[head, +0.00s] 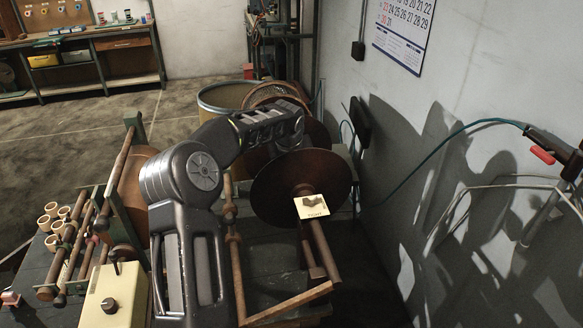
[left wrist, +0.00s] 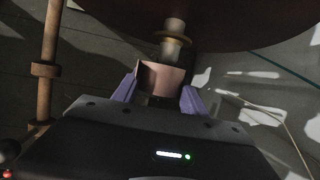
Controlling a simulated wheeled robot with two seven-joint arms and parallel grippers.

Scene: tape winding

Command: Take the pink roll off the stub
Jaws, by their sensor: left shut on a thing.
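In the left wrist view, my left gripper (left wrist: 160,88) has its purple fingers on either side of the pink roll (left wrist: 161,76) and is shut on it. The stub (left wrist: 174,26) comes from the dark disc just beyond the roll and carries a brassy ring. The roll is in line with the stub; I cannot tell whether it still sits around the stub's end. In the head view, my left arm reaches behind the large brown disc (head: 285,170), so the gripper, the roll and the stub are hidden there. My right gripper is in neither view.
A yellow card (head: 311,207) hangs at the brown disc's front. Several pale rolls (head: 52,225) stand at the left of the bench, near brown rods. A yellow box with a knob (head: 115,295) is in front. The wall (head: 480,65) is close on the right.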

